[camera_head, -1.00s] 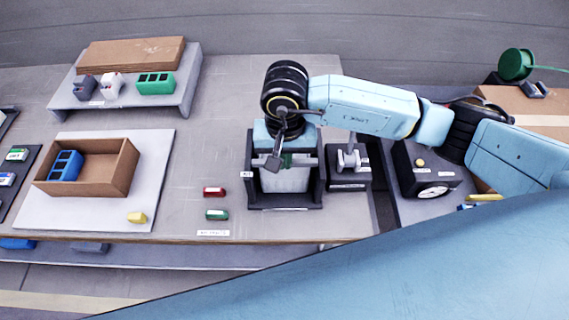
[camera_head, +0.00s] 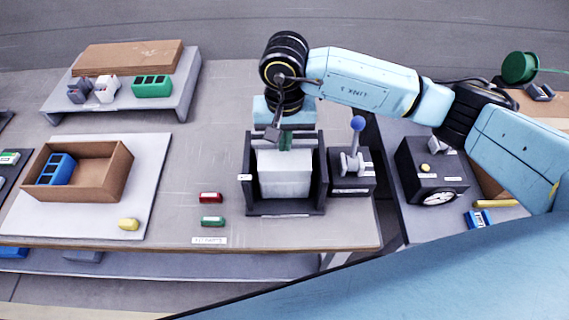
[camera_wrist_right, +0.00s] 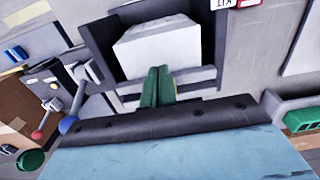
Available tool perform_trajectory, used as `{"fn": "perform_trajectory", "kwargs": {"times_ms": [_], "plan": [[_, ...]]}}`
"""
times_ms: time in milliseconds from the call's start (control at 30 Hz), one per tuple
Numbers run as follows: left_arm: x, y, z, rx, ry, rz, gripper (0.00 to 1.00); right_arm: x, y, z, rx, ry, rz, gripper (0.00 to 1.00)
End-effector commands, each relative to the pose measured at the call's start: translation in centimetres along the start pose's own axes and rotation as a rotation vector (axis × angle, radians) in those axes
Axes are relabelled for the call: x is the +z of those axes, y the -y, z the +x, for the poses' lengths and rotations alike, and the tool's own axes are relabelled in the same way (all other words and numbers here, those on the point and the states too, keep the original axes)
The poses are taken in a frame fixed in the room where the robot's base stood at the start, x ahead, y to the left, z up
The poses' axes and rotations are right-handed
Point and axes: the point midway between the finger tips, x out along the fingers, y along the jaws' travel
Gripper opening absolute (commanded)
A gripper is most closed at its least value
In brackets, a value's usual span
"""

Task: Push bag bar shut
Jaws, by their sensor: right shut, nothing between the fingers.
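A white bag (camera_head: 285,174) stands inside a black open-fronted frame (camera_head: 321,195) at the middle of the table. It also shows in the right wrist view (camera_wrist_right: 155,48). My right gripper (camera_head: 286,142) is at the back edge of the bag, its green fingers pressed together with nothing between them. In the right wrist view the fingers (camera_wrist_right: 158,88) point at grey crossbars (camera_wrist_right: 196,77) running beside the bag. Which of these is the bag bar, and whether the fingers touch it, I cannot tell. My left gripper is out of view.
Right of the frame stands a lever with a blue knob (camera_head: 357,123) on a black box. A black box with a dial (camera_head: 436,172) is further right. Red (camera_head: 210,197) and green (camera_head: 212,222) blocks lie left of the frame. A brown tray (camera_head: 103,186) is at the left.

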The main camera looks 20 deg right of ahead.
Motion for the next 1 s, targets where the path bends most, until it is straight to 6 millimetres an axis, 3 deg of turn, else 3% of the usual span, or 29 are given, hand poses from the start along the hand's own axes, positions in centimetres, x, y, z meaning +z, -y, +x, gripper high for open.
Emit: {"fn": "perform_trajectory", "kwargs": {"times_ms": [233, 700, 1000], "plan": [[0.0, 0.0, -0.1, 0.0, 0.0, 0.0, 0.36, 0.8, 0.0, -0.5, 0.0, -0.001, 0.0, 0.0], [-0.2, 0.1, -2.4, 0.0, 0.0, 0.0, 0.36, 0.7, 0.0, -6.1, 0.0, -0.002, 0.001, 0.0], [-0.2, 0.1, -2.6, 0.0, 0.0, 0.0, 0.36, 0.8, 0.0, -7.0, 0.0, 0.001, 0.001, 0.0]]}}
